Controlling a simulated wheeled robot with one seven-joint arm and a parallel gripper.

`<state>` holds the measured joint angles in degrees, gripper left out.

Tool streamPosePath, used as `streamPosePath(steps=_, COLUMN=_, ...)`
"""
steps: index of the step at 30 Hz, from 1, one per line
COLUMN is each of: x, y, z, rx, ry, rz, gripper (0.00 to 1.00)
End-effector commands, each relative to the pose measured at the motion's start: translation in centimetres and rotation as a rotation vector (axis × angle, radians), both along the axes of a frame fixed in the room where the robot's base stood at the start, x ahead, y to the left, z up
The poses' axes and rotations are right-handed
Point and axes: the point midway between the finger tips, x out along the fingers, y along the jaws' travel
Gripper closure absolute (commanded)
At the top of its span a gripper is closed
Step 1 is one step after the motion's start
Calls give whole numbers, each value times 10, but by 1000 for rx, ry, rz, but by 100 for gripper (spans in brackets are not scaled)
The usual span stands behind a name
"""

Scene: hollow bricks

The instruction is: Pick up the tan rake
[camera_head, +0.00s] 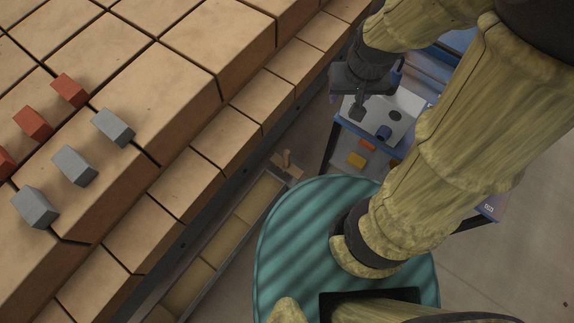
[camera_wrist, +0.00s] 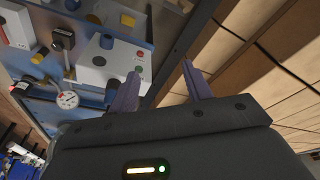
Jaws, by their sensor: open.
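A small tan wooden piece with an upright handle (camera_head: 287,162), which looks like the tan rake, sits at the upper end of a long narrow trough beside the brick stack. It is small, and its lower part is hard to make out. My gripper (camera_head: 357,112) is above and to the right of it in the head view, over a blue workbench. In the wrist view my gripper (camera_wrist: 163,84) shows two purple-grey fingers spread apart with nothing between them. I cannot make out the rake in the wrist view.
Large tan bricks (camera_head: 190,110) fill the left, with small grey blocks (camera_head: 75,166) and red blocks (camera_head: 34,123) on top. The trough (camera_head: 205,272) runs along their foot. The blue bench carries a white box (camera_wrist: 110,68) and a round gauge (camera_wrist: 68,99).

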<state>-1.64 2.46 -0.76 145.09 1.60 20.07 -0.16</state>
Motion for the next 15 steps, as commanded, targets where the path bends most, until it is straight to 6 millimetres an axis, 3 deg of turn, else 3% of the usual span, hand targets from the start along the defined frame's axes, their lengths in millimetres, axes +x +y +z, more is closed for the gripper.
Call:
streamPosePath(steps=1, x=6, y=7, z=-24, rx=6, ry=14, rz=5, gripper=51)
streamPosePath(steps=8, x=43, y=36, z=-119, rx=39, ry=83, rz=-20, gripper=51)
streamPosePath(steps=15, x=77, y=73, z=-230, rx=42, ry=151, rz=-45, gripper=51)
